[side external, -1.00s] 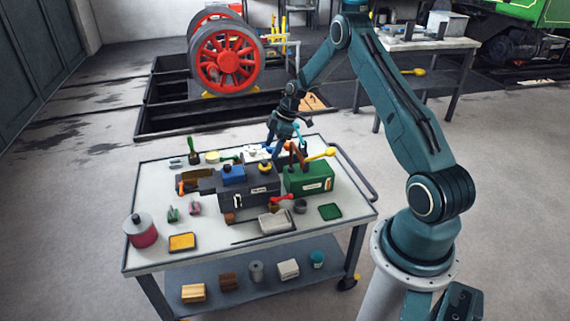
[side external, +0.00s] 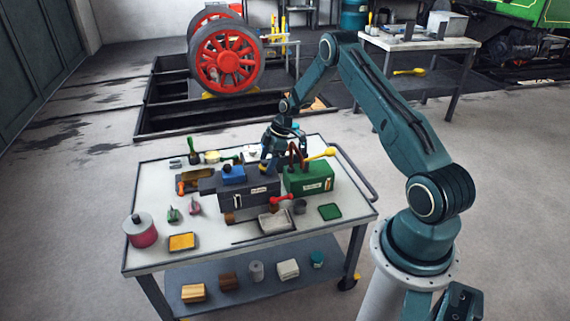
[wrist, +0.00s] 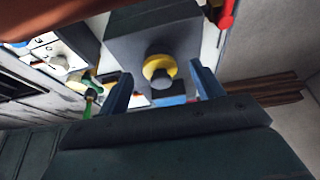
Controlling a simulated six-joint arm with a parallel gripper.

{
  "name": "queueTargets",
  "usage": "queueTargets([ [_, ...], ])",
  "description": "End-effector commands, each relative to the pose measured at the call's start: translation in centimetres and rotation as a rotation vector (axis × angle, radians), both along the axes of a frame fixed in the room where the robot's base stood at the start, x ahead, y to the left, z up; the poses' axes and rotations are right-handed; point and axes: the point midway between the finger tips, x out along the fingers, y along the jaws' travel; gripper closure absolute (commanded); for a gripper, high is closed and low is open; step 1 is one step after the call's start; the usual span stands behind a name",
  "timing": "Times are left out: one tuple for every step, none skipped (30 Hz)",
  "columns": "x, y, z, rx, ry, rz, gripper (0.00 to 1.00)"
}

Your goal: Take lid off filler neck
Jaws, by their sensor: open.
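The dark grey box (side external: 262,194) with a white label stands on the trolley top. In the wrist view a round yellow lid with a small knob (wrist: 160,68) sits on the grey box (wrist: 135,38). The filler neck under it is not clearly seen. My gripper (side external: 270,163) is over the right part of the grey box and hides the lid in the side view. In the wrist view my gripper (wrist: 162,88) is open, with one blue finger on either side of the lid and gaps between. I cannot tell how far above it they are.
A blue block (side external: 233,175) sits on the grey box to the left. A green box (side external: 308,181) with a brown handle stands close on the right, with a yellow-ended tool (side external: 320,156) behind it. A red-handled piece (side external: 282,198) is in front. Several small items cover the trolley (side external: 216,222).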

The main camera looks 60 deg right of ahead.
Motion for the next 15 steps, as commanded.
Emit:
queueTargets([
  [0.03,0.02,-0.05,0.0,0.0,0.0,0.34],
  [0.03,0.02,-0.05,0.0,0.0,0.0,0.34],
  [0.02,0.01,-0.03,0.0,0.0,0.0,0.34],
  [0.03,0.02,-0.03,0.0,0.0,0.0,0.34],
  [0.03,0.01,-0.02,0.0,0.0,0.0,0.34],
  [0.03,0.01,-0.02,0.0,0.0,0.0,0.34],
  [0.03,0.01,-0.01,0.0,0.0,0.0,0.34],
  [0.03,0.01,-0.01,0.0,0.0,0.0,0.34],
  [0.03,0.01,-0.01,0.0,0.0,0.0,0.34],
  [0.02,0.02,0.0,0.0,0.0,0.0,0.34],
  [0.02,0.02,0.0,0.0,0.0,0.0,0.34],
  [0.02,0.02,0.0,0.0,0.0,0.0,0.34],
  [0.01,0.01,0.01,0.0,0.0,0.0,0.34],
  [0.01,0.01,0.01,0.0,0.0,0.0,0.34],
  [0.01,0.01,0.01,0.0,0.0,0.0,0.42],
])
